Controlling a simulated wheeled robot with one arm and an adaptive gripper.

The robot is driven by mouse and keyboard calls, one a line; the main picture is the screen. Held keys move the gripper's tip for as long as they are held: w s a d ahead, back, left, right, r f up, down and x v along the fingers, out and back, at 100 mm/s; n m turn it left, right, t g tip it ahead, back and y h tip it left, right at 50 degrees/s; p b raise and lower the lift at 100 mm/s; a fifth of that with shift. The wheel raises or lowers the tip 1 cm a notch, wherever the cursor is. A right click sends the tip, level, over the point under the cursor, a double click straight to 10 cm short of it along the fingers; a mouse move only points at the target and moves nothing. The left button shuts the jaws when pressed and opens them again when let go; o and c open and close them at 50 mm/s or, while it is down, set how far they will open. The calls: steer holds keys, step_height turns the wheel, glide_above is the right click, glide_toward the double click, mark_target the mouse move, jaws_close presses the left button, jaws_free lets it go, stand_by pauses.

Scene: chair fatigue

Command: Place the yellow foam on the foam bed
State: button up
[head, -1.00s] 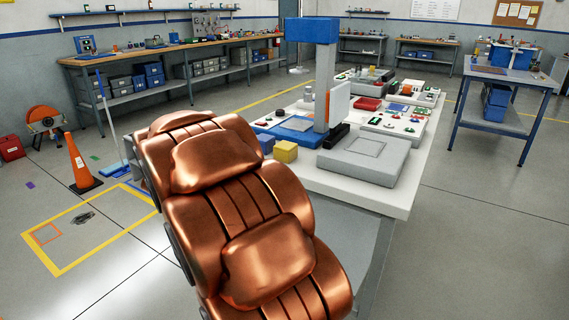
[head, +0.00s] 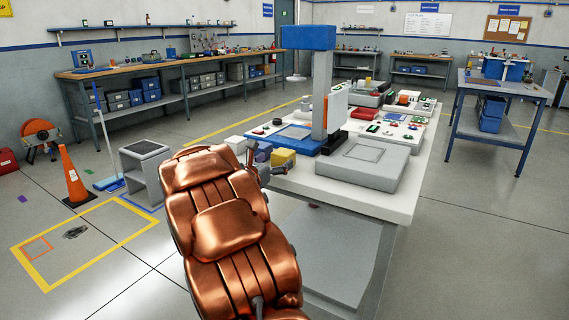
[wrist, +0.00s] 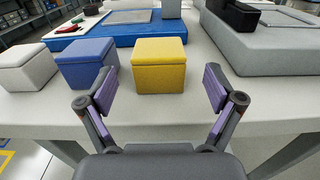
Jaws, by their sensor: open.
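The yellow foam (head: 284,157) is a small cube near the front edge of the white table. In the wrist view the yellow foam (wrist: 159,68) stands upright, centred just beyond my open fingers. My gripper (wrist: 160,88) is open and empty, with one purple-padded finger to each side of the cube's front; no contact shows. In the head view my copper arm partly hides my gripper (head: 261,163). A grey slab with a square outline (head: 390,176) lies right of the cube. A blue base with a grey plate (head: 277,137) lies behind the cube. I cannot tell which is the foam bed.
A blue cube (wrist: 89,64) stands close to the left of the yellow one, with a light grey cube (wrist: 28,70) beyond it. A column with a blue head (head: 322,90) rises from the blue base. A black block (wrist: 234,15) lies by the grey slab.

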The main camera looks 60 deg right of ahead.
mark_target(283, 151)
steer(key=shift+d+r, duration=0.15)
steer(key=shift+d, duration=0.5)
steer(key=shift+d+r, duration=0.15)
steer(key=shift+d, duration=0.5)
steer(key=shift+w+d+p, duration=0.2)
steer(key=shift+d+p, duration=0.1)
steer(key=shift+d, duration=1.1)
steer(key=shift+c, duration=0.2)
steer(key=c, duration=1.3)
steer(key=shift+o, duration=0.2)
steer(key=shift+r, duration=0.15)
steer(key=shift+r, duration=1.6)
steer(key=s+a+r+b, duration=0.1)
steer(key=s+a, duration=0.9)
steer(key=a, duration=0.2)
steer(key=shift+a+r, duration=0.15)
steer(key=shift+r, duration=0.05)
